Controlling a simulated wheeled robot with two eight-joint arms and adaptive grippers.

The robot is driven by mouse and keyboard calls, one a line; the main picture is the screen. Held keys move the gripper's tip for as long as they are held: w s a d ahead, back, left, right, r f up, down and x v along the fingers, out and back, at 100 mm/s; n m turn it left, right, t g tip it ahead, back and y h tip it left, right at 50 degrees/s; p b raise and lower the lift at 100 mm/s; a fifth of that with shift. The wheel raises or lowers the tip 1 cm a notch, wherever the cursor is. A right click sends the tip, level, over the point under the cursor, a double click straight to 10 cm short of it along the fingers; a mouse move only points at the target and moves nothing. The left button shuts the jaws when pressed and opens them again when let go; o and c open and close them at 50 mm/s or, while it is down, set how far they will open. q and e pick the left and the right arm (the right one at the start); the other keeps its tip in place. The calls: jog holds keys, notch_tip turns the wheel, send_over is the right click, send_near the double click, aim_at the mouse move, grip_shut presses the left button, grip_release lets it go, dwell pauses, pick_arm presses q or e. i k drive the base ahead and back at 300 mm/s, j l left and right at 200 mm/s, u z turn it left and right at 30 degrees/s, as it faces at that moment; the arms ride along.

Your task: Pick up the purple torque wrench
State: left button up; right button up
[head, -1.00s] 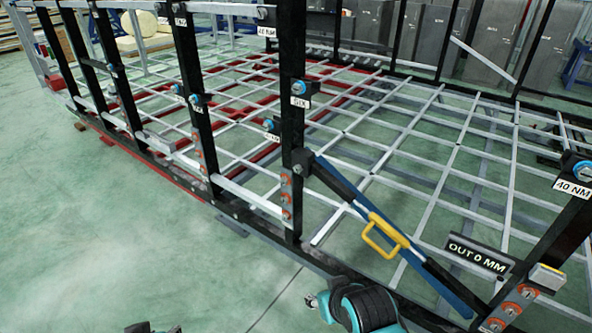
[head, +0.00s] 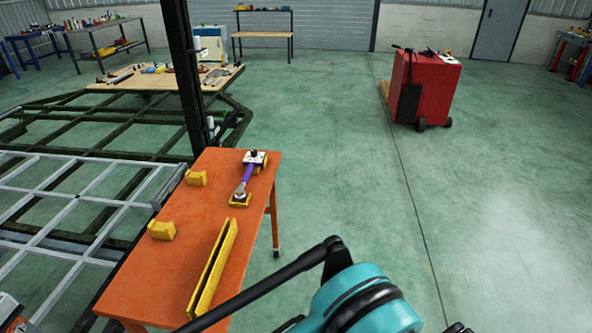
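The purple torque wrench (head: 246,179) lies near the far end of the orange table (head: 190,232) in the head view. Its purple handle runs between yellow supports, with a metal head at the near end and a black and white part at the far end. Nothing of mine touches it. A teal and black part of my arm (head: 362,297) shows at the bottom, well short of the wrench. I make out neither gripper's fingers.
Yellow blocks (head: 196,178) and a long yellow holder (head: 212,268) sit on the orange table. A black post (head: 184,70) stands behind its left side, beside the grey lattice frame (head: 75,203). A red cart (head: 425,87) stands at the back right. The floor to the right is clear.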

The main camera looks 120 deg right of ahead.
aim_at(239, 195)
jog(key=z, duration=3.55)
jog(key=i+l+z, duration=0.45)
jog(key=l, duration=0.3)
jog(key=i+l+z, duration=0.5)
jog(key=i+u, duration=0.65)
jog(key=u, duration=0.15)
jog(key=i+l+u, duration=0.2)
jog(key=u, duration=0.2)
jog(key=i, duration=0.1)
